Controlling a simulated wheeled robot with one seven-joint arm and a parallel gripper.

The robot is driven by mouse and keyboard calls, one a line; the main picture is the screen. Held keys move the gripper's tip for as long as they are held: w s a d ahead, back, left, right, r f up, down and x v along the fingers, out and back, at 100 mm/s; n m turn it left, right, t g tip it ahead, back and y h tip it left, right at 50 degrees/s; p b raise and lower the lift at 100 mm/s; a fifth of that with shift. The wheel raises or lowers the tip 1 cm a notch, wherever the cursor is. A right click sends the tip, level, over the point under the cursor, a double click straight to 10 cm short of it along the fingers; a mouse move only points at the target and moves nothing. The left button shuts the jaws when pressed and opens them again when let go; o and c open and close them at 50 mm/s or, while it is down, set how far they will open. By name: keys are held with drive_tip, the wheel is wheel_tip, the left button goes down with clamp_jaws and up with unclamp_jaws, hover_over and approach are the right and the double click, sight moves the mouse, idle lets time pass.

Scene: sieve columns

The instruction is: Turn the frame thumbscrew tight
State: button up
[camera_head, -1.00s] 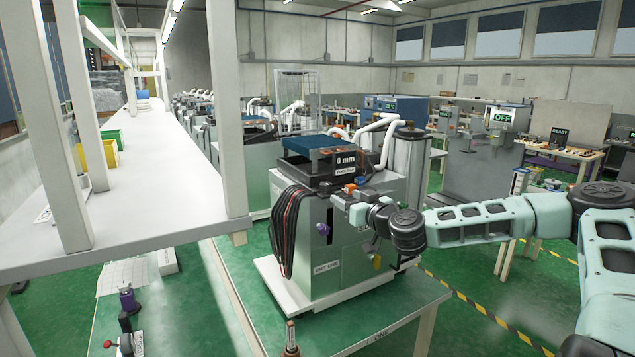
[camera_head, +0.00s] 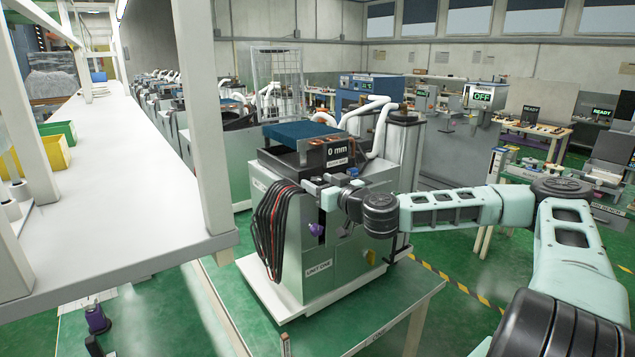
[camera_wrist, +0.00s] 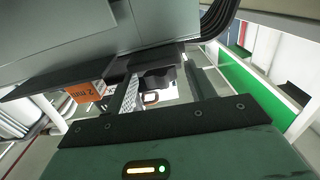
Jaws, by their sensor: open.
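The machine labelled UNIT ONE (camera_head: 335,262) stands on a table, with a display (camera_head: 340,152) reading 0 mm on its upper front. I cannot tell which part is the frame thumbscrew. My gripper (camera_head: 314,187) is at the machine's upper front, just below the display. In the wrist view its two fingers (camera_wrist: 160,92) are apart, with a dark curved part (camera_wrist: 158,78) showing between or beyond them. I cannot tell whether they touch it.
An orange block (camera_wrist: 87,91) marked 2 mm is left of the fingers in the wrist view. Black cables (camera_head: 270,225) hang on the machine's left side. A white shelf bench (camera_head: 130,190) is at left. Green floor lies around the table (camera_head: 400,315).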

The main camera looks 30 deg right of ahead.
drive_tip(key=c, duration=1)
